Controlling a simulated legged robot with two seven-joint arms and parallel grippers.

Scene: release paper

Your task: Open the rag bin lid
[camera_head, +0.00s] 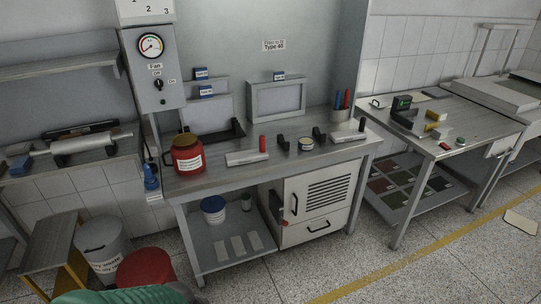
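A red round bin (146,267) stands on the floor at the lower left, seen from above. Its top looks covered by a red lid, but the lower part is hidden behind a green ribbed object at the bottom edge. No label on it is readable, so I cannot tell for sure that it is the rag bin. A red jar (187,155) with a dark lid and a white label stands on the workbench. Neither of my grippers is in view.
A grey bin (104,244) with waste lettering stands left of the red bin, beside a stool (52,243). The workbench (215,176) with small tools and a lower shelf stands behind. Speckled floor (285,275) is open to the right, with a yellow line.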

